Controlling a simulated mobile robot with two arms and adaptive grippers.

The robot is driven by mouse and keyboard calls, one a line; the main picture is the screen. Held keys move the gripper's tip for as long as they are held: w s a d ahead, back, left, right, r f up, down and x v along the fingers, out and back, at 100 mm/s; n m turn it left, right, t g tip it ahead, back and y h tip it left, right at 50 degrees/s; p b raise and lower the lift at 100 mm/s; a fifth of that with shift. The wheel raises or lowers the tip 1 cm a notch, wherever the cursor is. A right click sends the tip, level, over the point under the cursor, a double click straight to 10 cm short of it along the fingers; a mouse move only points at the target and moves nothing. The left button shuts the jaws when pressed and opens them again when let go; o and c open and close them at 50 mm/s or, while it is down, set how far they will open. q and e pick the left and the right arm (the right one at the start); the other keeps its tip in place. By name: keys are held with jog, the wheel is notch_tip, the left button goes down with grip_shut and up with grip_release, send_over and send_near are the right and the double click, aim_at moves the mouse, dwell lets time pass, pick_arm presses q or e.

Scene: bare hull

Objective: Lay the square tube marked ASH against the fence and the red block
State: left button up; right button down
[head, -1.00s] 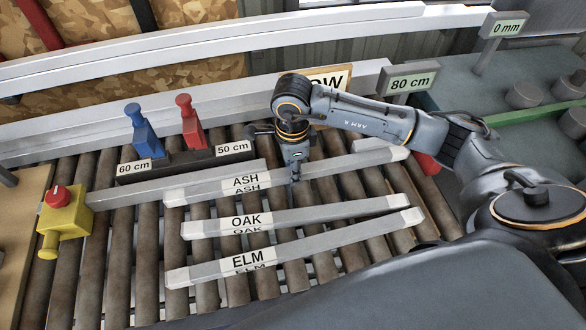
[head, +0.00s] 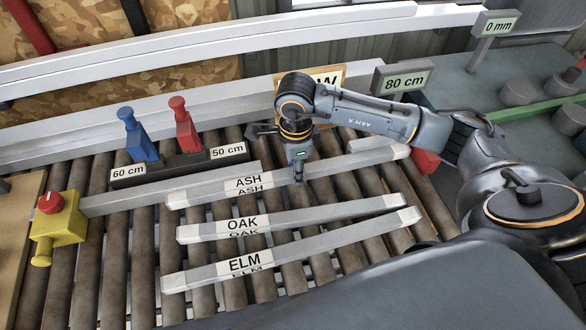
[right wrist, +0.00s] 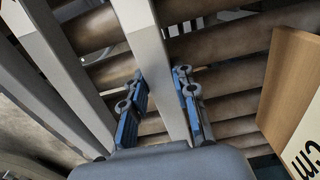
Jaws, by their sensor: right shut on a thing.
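The square tube marked ASH (head: 210,191) is a long grey bar across the rollers, behind the OAK and ELM tubes. My right gripper (head: 298,181) reaches down over its middle and is shut on it; the right wrist view shows a pale tube (right wrist: 162,75) between the fingers (right wrist: 160,98). The red block (head: 426,161) is by the tube's right end, partly hidden by my arm; whether they touch is unclear. A low grey bar (head: 120,201) runs behind the tube's left part, and a long pale rail (head: 60,148) runs farther back. I cannot tell which is the fence. My left gripper is not in view.
The OAK tube (head: 290,217) and ELM tube (head: 290,252) lie in front. Blue (head: 138,135) and red (head: 185,125) stops stand on a dark base behind. A yellow box with a red button (head: 58,222) is at left. An 80 cm sign (head: 402,80) stands behind my arm.

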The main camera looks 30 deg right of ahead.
jog(key=shift+d, duration=0.4)
jog(key=c, duration=1)
grip_release()
notch_tip(320, 180, up, 12)
jog(key=shift+r, duration=0.1)
jog(key=shift+s+a, duration=0.1)
jog(key=shift+s, duration=0.05)
